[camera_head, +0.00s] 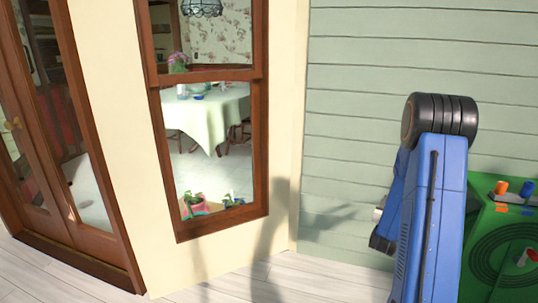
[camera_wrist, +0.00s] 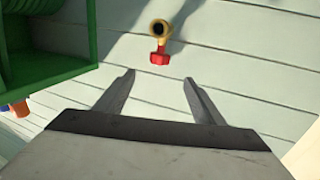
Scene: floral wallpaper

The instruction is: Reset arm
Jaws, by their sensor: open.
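My blue arm (camera_head: 436,200) with its black joint stands folded at the right of the head view. My gripper shows in the wrist view (camera_wrist: 158,100), with its two grey fingers spread apart and nothing between them. Beyond the fingertips is a pale green plank wall with a yellow spout with a red handle (camera_wrist: 159,45), apart from the fingers. The gripper's fingers cannot be made out in the head view.
A green box (camera_head: 502,235) with orange and blue knobs stands at the right, beside my arm; green also fills the wrist view's upper left. A wood-framed window (camera_head: 207,75) and a glazed door (camera_head: 75,140) are at the left. White plank floor (camera_head: 250,285) is clear in front.

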